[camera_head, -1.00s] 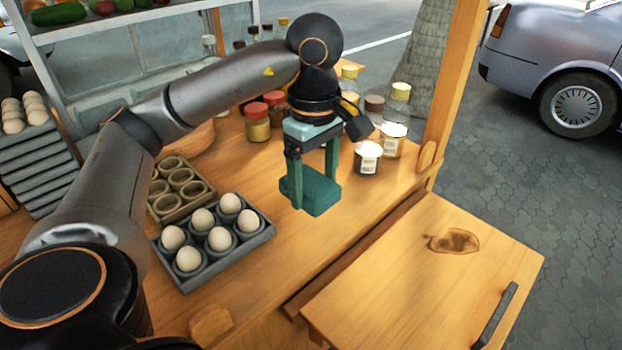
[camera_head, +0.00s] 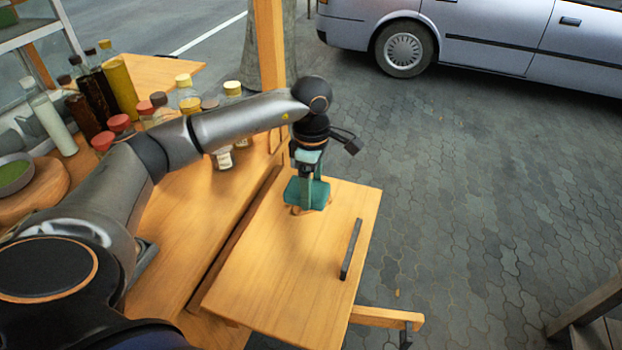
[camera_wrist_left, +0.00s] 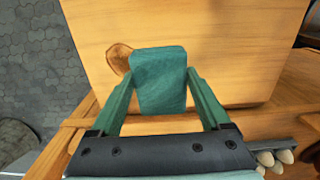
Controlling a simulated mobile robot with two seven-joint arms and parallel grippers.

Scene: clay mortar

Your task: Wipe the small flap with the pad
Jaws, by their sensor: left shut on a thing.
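The small flap (camera_head: 290,265) is a light wooden board with a dark handle bar (camera_head: 351,248) near its outer edge. It also fills the upper part of the left wrist view (camera_wrist_left: 230,50). A brown stain (camera_wrist_left: 119,58) shows beside the pad in the wrist view, partly hidden by it. My left gripper (camera_head: 307,190) is shut on the teal pad (camera_head: 318,196), which also shows between its fingers in the wrist view (camera_wrist_left: 160,80). The pad is over the flap's far end, at the stain; I cannot tell whether it touches the wood. My right gripper is not in view.
Several bottles and jars (camera_head: 105,90) stand on the wooden counter (camera_head: 180,215) at the left, some close behind my left arm. A wooden post (camera_head: 270,50) rises behind the flap. Grey paving (camera_head: 480,200) lies to the right, with a parked car (camera_head: 480,35) beyond.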

